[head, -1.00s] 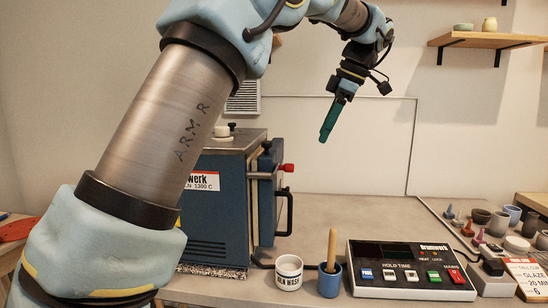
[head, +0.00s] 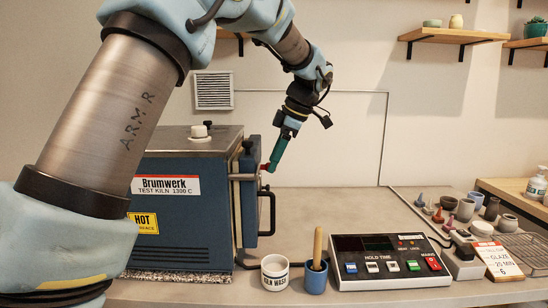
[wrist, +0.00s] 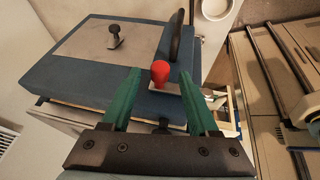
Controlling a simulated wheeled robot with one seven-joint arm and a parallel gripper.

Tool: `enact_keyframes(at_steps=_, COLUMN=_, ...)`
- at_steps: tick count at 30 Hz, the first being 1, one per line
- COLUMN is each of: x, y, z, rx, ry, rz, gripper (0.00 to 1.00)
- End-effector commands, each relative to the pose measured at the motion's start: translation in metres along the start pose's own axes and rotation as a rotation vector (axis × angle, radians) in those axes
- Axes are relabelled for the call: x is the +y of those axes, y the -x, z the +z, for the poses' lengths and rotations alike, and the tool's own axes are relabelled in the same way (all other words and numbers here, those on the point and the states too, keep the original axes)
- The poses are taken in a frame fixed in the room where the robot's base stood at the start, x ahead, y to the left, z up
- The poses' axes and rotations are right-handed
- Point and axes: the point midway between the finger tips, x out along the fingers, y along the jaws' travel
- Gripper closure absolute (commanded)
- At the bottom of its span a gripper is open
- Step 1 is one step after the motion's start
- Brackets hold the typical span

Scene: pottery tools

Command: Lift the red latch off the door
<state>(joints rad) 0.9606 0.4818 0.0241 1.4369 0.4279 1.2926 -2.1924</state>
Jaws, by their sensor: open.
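The red latch (head: 266,167) sticks out at the upper front edge of the blue kiln's door (head: 249,200). In the wrist view the red knob of the latch (wrist: 160,72) stands between and just beyond the tips of my two green fingers. My gripper (head: 273,164) points down at the latch in the head view, with its tips close beside it. My gripper (wrist: 160,80) is open, with a clear gap between the fingers. I cannot tell whether a finger touches the latch. The door looks shut against the kiln body (head: 185,205).
A black door handle (head: 271,212) juts out below the latch. A wash pot (head: 275,272), a blue cup (head: 316,280) with a wooden-handled tool and a control box (head: 390,262) stand in front. The counter right of the door is mostly clear.

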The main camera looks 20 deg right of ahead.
Motion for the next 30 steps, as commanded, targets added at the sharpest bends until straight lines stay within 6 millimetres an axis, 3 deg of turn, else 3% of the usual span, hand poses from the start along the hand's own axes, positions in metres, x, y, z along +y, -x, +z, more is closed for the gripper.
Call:
enact_keyframes(at_steps=11, x=-0.0003, y=-0.0083, z=0.0006, rx=-0.001, ry=0.000, rz=0.000, gripper=0.39)
enact_keyframes(at_steps=27, x=-0.0002, y=-0.0080, z=0.0005, rx=-0.001, ry=0.000, rz=0.000, gripper=0.98)
enact_keyframes(at_steps=30, x=-0.0003, y=-0.0079, z=0.0005, rx=-0.001, ry=0.000, rz=0.000, gripper=1.00)
